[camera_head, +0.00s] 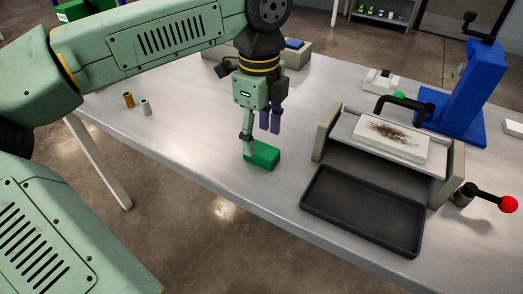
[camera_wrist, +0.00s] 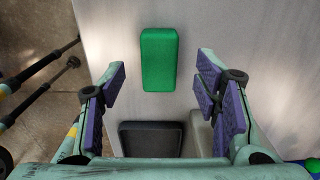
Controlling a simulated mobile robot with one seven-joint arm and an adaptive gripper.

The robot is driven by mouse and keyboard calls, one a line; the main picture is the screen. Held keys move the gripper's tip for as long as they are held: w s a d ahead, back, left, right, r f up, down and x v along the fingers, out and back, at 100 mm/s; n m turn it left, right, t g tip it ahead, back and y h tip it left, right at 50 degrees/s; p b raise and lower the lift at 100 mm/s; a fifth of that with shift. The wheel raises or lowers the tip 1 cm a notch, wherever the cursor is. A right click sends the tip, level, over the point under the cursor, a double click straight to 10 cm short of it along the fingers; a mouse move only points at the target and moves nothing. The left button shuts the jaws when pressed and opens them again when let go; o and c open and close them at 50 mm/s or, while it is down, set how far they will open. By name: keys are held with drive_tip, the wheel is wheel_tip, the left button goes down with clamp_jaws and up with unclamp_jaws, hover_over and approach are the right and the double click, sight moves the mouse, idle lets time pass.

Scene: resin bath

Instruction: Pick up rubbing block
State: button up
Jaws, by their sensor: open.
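The rubbing block is most likely the green rectangular block (camera_head: 264,154) lying on the metal table (camera_head: 200,140) near its front edge. In the wrist view the green block (camera_wrist: 159,60) is upper centre, its long side running up and down the picture. My gripper (camera_head: 262,140) is above the block in the head view, pointing down. In the wrist view my gripper (camera_wrist: 162,80) is open, with purple-padded fingers spread on either side, wider than the block. Nothing is between the fingers' pads. One finger overlaps the block's left part in the head view.
A black tray (camera_head: 362,210) lies right of the block, before a grey frame holding a white slab (camera_head: 392,140) with brown debris. A blue press (camera_head: 458,95) stands behind right. A red-knobbed lever (camera_head: 507,204) juts out right. Small cylinders (camera_head: 129,100) stand at left.

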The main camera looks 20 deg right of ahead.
sight(261, 149)
drive_tip(key=f, duration=0.2)
drive_tip(key=f+p, duration=0.1)
drive_tip(key=f, duration=0.1)
drive_tip(key=shift+s+d+f, duration=0.1)
drive_tip(key=shift+s+f, duration=0.1)
drive_tip(key=shift+c, duration=0.2)
drive_tip(key=c, duration=1.2)
